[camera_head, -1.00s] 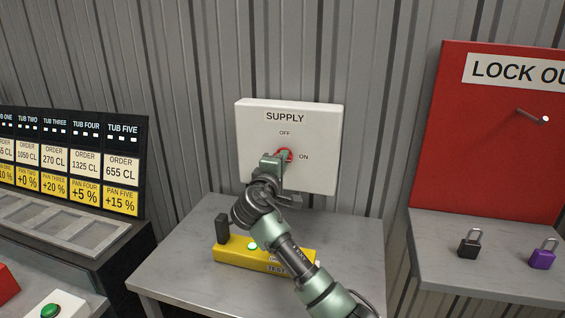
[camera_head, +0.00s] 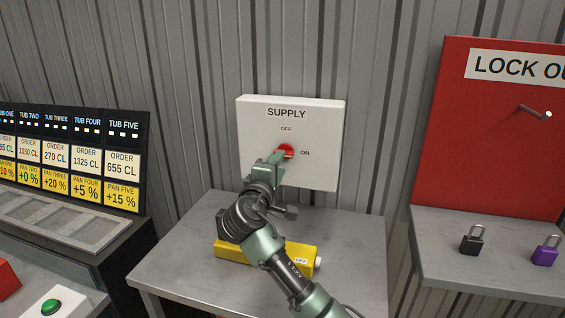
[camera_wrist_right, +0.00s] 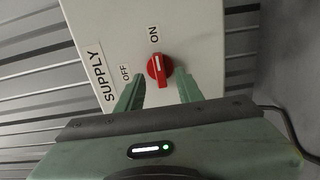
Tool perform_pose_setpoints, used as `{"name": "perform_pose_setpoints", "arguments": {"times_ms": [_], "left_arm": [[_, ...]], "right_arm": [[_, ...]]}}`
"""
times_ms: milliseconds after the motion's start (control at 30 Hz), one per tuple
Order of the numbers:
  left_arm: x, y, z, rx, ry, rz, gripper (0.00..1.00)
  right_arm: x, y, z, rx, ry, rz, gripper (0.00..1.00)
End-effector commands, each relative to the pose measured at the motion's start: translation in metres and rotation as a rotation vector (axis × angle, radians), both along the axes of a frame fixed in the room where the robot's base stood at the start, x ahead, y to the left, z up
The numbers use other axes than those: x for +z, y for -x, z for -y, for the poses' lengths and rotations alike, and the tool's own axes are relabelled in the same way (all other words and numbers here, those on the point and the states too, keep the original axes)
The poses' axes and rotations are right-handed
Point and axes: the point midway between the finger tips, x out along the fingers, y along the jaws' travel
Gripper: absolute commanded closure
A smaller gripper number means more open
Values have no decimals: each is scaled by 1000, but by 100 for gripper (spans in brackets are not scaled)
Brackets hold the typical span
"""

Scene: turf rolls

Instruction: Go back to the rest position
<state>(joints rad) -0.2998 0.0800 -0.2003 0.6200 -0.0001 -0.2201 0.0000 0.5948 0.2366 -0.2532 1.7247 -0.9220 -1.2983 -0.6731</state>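The white supply box (camera_head: 260,175) hangs on the corrugated wall, with OFF above and ON to the right of its red rotary knob (camera_head: 288,150). In the right wrist view the knob (camera_wrist_right: 160,70) shows whole, its white mark lying along the direction of the ON label. My right gripper (camera_head: 277,158) is in front of the box, just below and left of the knob in the head view. Its green fingers (camera_wrist_right: 160,82) are apart with nothing held; the knob shows beyond and between their tips. My left gripper is not in view.
A yellow tester (camera_head: 237,252) lies on the grey table (camera_head: 175,268), partly hidden by my right arm. At right, a black padlock (camera_head: 472,242) and a purple padlock (camera_head: 545,252) sit on the shelf of the red lockout board (camera_head: 460,150). The order board (camera_head: 122,160) stands left.

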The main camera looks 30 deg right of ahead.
Motion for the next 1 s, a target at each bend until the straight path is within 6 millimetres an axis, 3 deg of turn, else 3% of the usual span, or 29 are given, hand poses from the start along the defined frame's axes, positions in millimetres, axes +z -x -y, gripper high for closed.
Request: {"name": "perform_pose_setpoints", "arguments": {"times_ms": [200,767,1000], "left_arm": [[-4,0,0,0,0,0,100],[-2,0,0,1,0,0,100],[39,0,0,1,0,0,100]], "right_arm": [[-1,14,-17,1,0,0,64],[1,15,-17,0,0,0,64],[43,15,-17,0,0,0,64]]}}
